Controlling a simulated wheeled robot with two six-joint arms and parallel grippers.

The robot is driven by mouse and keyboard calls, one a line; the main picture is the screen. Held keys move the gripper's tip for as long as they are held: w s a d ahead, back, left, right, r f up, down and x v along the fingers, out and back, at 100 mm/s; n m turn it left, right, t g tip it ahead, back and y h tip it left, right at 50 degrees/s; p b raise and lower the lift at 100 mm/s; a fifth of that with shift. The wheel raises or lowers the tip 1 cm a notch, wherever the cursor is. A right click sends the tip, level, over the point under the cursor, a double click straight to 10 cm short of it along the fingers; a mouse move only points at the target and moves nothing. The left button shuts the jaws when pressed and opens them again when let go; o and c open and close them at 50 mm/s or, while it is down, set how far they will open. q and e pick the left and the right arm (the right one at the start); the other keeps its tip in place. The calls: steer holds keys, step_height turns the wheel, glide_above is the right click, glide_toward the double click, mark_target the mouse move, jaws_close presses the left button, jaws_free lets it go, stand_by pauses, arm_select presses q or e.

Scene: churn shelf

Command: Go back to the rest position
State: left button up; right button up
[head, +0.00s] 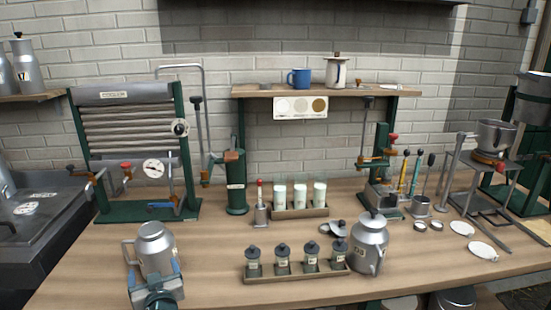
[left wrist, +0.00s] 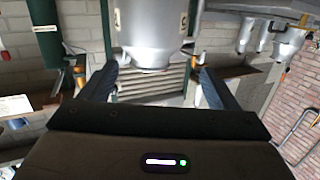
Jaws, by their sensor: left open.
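In the left wrist view, the can (left wrist: 150,25) appears upside down between the open fingers (left wrist: 157,60). I cannot tell if either finger touches it. My right gripper is not in view.
A rack of dark-capped jars (head: 297,274) and a larger can (head: 369,245) stand to the right. A plate cooler (head: 133,118) and a shelf (head: 300,91) stand behind. The counter (head: 215,265) is bare between the small can and jars.

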arm_select(q)
steer(key=s+d+f+m+g+h, duration=0.1)
steer(key=s+f+m+g+h, duration=0.3)
steer(key=s+f, duration=0.85)
steer(key=s+d+f+m+g+h, duration=0.2)
steer(key=s+d+g, duration=0.15)
steer(key=s, duration=0.65)
steer(key=s+d+f+m+g+h, duration=0.1)
steer(key=s+d+f+g+h, duration=0.2)
steer(key=s, duration=0.8)
step_height(320, 180, down, 29)
steer(key=a+g, duration=0.1)
steer(key=a, duration=0.1)
steer(key=s+a+f+g, duration=0.1)
steer(key=s+f, duration=1.5)
steer(key=f, duration=0.2)
steer(key=shift+a+f, duration=0.25)
steer(key=shift+s, duration=0.1)
